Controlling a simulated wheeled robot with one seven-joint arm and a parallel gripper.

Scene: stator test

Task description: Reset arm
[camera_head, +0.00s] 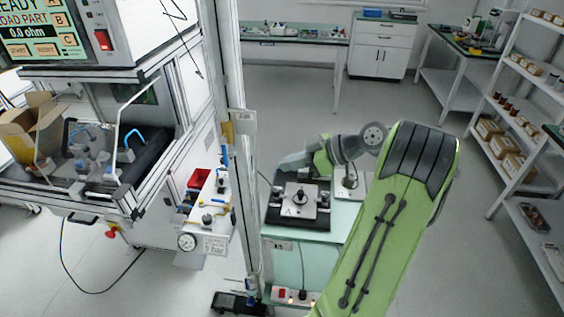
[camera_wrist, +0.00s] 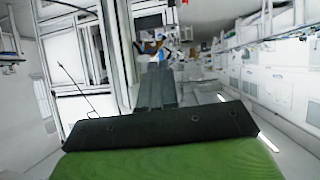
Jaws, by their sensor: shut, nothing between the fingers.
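My green and dark grey arm (camera_head: 385,220) rises from the bottom of the head view and bends at the top right. Its far end reaches back to the left. My gripper (camera_head: 284,164) points left there, above and behind a black-based fixture (camera_head: 285,222) with a metal plate and a round knob. In the wrist view my gripper (camera_wrist: 157,70) shows as two dark grey fingers close together, with nothing seen between them. The dark wrist flange and green wrist cover fill the bottom of that view.
A test station (camera_head: 130,75) with a screen and a metal frame stands at left. A frame post (camera_head: 238,140) rises left of the fixture. Shelves (camera_head: 510,130) stand at right and a workbench (camera_head: 290,38) at the back. The floor between is clear.

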